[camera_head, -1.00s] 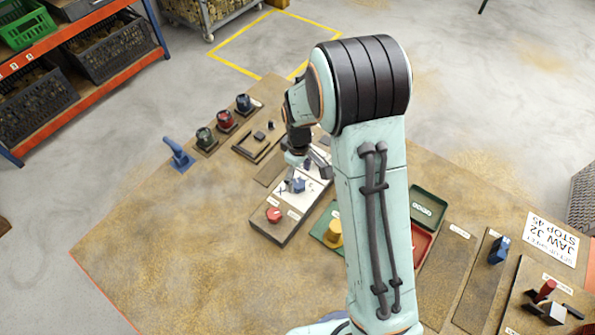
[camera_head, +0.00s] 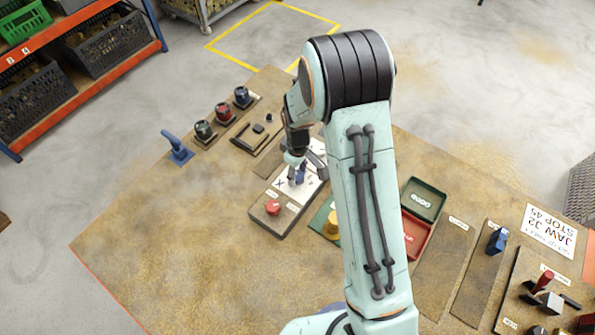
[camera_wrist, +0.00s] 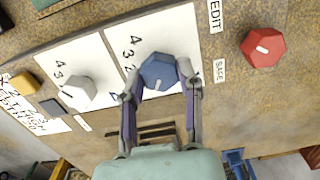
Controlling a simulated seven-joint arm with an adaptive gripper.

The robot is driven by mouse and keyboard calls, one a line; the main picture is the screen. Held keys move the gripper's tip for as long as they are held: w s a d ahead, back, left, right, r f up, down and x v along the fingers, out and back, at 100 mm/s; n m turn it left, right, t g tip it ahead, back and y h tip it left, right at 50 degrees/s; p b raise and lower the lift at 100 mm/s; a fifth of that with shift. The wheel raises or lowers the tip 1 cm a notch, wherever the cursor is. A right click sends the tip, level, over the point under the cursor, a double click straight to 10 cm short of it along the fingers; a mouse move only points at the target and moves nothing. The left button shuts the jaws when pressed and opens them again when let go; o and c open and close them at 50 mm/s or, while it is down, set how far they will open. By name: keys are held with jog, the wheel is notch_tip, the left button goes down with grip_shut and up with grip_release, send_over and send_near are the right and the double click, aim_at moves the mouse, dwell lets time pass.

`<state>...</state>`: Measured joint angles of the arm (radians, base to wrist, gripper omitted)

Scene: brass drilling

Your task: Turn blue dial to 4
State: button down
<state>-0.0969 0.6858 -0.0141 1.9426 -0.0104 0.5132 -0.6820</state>
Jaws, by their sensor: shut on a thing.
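The blue dial (camera_wrist: 158,70) is faceted and sits on a white plate (camera_wrist: 181,24) printed with black numbers; a 4, a 3 and a 2 show beside it. A small pale mark on the dial's top points toward the lower edge of the wrist view, not at the 4. My gripper (camera_wrist: 160,82) is shut on the dial, one finger on each side. In the head view the blue dial (camera_head: 301,175) is partly hidden by my gripper (camera_head: 299,167).
A white dial (camera_wrist: 78,92) on its own numbered plate stands on one side. A red dial (camera_wrist: 263,47) beside EDIT and SAFE labels stands on the other. Trays, a green one (camera_head: 424,199) and a red one (camera_head: 416,234), lie right of my arm. The table's left part is bare.

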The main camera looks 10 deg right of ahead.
jog(key=shift+m, duration=0.3)
jog(key=m, duration=0.5)
jog(key=shift+m, duration=0.3)
jog(key=m, duration=1.1)
jog(key=shift+m, duration=0.4)
jog(key=m, duration=0.5)
jog(key=c, duration=0.7)
grip_release()
